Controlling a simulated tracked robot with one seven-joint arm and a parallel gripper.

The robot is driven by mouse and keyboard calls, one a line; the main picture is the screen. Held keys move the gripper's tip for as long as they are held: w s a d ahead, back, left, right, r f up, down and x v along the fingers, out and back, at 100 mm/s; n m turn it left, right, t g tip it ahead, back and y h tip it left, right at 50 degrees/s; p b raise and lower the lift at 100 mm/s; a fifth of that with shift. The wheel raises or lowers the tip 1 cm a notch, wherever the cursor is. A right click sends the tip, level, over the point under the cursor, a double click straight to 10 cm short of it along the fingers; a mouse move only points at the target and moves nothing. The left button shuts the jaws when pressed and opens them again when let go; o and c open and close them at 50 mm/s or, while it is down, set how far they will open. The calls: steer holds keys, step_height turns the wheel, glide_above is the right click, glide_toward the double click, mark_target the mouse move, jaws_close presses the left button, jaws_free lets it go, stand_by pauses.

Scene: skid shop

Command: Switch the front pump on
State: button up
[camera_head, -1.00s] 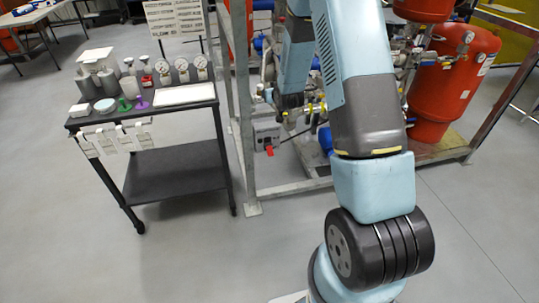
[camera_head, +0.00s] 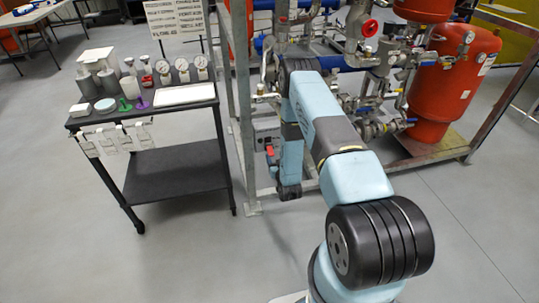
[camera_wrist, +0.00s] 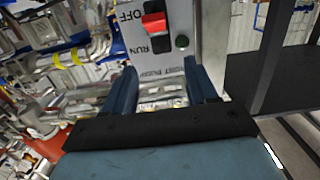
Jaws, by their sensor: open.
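The grey switch box (camera_head: 265,128) hangs on the skid's frame post, with a red switch handle (camera_head: 270,155) on it. In the wrist view its pale panel (camera_wrist: 185,12) shows at the top, with the red handle (camera_wrist: 154,22) in a black switch body beside the word OFF. RUN is printed lower, near a dark green round button or lamp (camera_wrist: 182,42). A further label is too small to read. My gripper (camera_wrist: 163,75) is open and empty, its two blue fingers apart, pointing at the panel's lower edge.
A black trolley (camera_head: 178,178) with gauges and bottles stands left of the skid. The skid's metal post (camera_head: 243,100) is close to the box. Pipes, valves and a red tank (camera_head: 455,80) fill the right. Floor in front is clear.

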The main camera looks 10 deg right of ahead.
mark_target(271, 153)
steer(key=s+f, duration=0.5)
steer(key=shift+t, duration=0.4)
steer(key=w, duration=1.3)
steer(key=shift+w, duration=0.35)
